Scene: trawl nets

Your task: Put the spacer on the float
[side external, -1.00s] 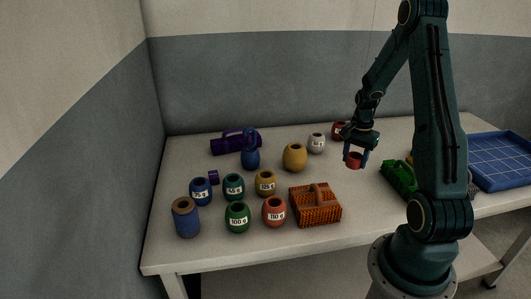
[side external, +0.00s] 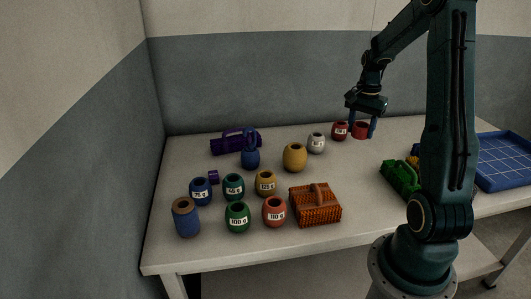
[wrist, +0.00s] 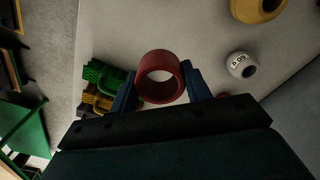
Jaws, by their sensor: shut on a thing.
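My gripper (side external: 362,127) is shut on a red ring-shaped spacer (side external: 361,131), held towards the back of the table. In the wrist view the spacer (wrist: 158,57) sits between the blue fingers, its open hole showing. Several barrel-shaped pieces with holes in top stand on the table. The largest, a plain ochre one (side external: 295,158), is left of my gripper; it also shows at the top edge of the wrist view (wrist: 258,8). I cannot tell for certain which piece is the float.
A red labelled barrel (side external: 339,132) stands close left of the spacer, with a white labelled one (side external: 316,143) beyond. An orange basket (side external: 315,206) is at the front. A green piece (side external: 400,178) and blue tray (side external: 502,165) lie right. The table between basket and green piece is clear.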

